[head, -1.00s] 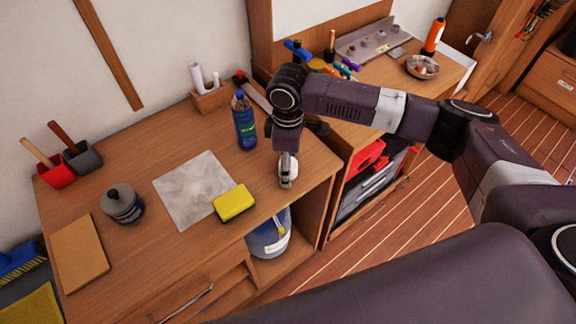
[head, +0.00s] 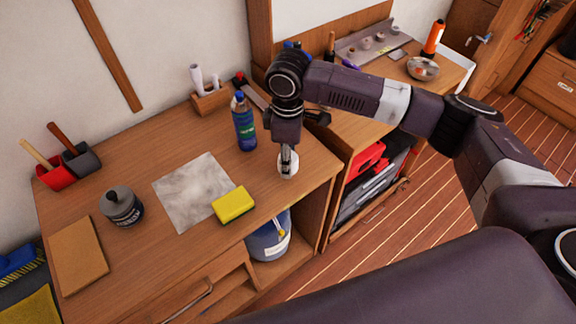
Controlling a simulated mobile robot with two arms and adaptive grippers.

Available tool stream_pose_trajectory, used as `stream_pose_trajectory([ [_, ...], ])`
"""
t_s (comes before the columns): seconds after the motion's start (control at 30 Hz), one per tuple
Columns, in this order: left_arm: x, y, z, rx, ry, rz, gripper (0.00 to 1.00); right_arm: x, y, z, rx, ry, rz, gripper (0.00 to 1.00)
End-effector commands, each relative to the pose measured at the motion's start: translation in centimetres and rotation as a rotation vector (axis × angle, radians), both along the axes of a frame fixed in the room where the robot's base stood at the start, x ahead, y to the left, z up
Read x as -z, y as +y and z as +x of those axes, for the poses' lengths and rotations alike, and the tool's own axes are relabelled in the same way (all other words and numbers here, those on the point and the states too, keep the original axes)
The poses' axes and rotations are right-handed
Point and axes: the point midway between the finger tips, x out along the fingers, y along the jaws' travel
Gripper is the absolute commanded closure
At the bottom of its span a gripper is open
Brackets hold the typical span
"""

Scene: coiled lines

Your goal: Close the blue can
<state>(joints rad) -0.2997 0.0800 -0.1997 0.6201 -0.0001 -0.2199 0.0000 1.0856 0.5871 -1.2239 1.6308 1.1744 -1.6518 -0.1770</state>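A slim blue can or bottle (head: 244,124) with a green and white label stands upright on the wooden desk. A dark grey-blue tub (head: 122,206) with a grey top stands at the left of the desk. My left gripper is not in view.
A yellow sponge (head: 233,206) and a grey sheet (head: 193,190) lie mid-desk. A holder with white rolls (head: 208,95) stands behind the blue can. A blue bucket (head: 268,238) sits on the shelf below. The desk's front right is clear.

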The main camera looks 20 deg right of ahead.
Motion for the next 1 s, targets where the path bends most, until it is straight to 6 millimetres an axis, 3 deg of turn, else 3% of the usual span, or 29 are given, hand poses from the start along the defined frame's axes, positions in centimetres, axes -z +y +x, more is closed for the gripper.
stream_pose_trajectory([
  [0.3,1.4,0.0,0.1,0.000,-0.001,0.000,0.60,-9.0,0.1,0.2,-0.002,-0.007,0.002,0.72],
  [0.5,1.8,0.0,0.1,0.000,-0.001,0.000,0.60,-13.7,0.1,0.1,0.000,-0.004,0.001,0.72],
  [0.7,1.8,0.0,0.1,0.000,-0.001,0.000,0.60,-16.2,0.0,0.1,0.000,0.000,0.001,0.72],
  [1.0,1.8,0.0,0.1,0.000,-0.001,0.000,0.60,-16.8,0.0,0.0,0.000,0.001,0.000,0.72],
])
